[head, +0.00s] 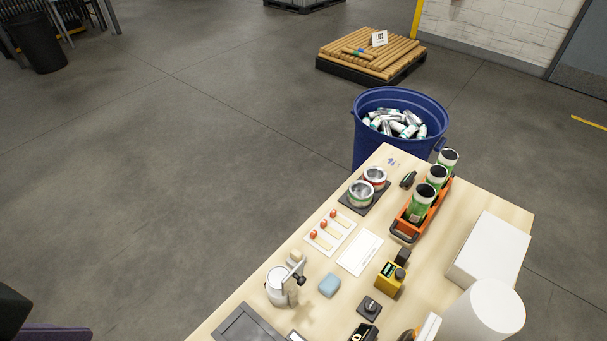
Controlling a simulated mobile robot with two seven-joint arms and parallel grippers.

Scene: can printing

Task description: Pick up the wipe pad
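A small light-blue block-like pad (329,285), which looks like the wipe pad, lies on the wooden table (236,301) near the picture's bottom middle. It lies apart from a white container with a dark-handled clamp or lever (280,287) on its left and a yellow device (389,279) on its right. Its top and near side show, and nothing covers it. Neither of my grippers shows in the head view.
An orange carrier (407,227) holds green cans. Two open cans stand on a dark tray (349,205). A white card with red-topped tools (345,221), a white sheet (360,253), a white box (490,247) and a white cylinder (487,312) crowd the table. A blue bin (375,148) stands beyond.

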